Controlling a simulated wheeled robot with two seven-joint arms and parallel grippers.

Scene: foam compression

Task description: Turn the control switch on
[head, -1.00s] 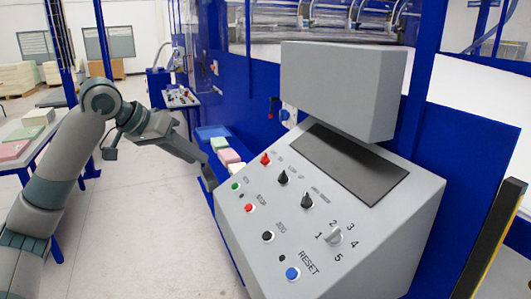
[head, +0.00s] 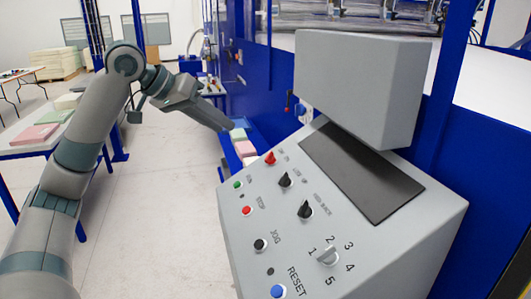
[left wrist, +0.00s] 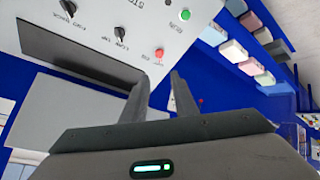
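The grey control panel (head: 385,210) has a sloped face with a red knob (head: 270,158) at its upper left and two black selector knobs, one (head: 285,180) nearer the red knob and one (head: 305,209) further along. The knobs' small labels are too blurred to tell which is the control switch. My left gripper (head: 229,126) is empty, beyond the panel's upper left edge and apart from the red knob. In the left wrist view its fingers (left wrist: 160,78) are apart, with the red knob (left wrist: 158,55) just past the tips. My right gripper is not in view.
A green button (head: 237,184), red button (head: 247,210), blue reset button (head: 278,291) and numbered dial (head: 327,257) share the panel. A grey box (head: 355,85) overhangs its top. Foam blocks (head: 244,148) lie in a blue tray behind.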

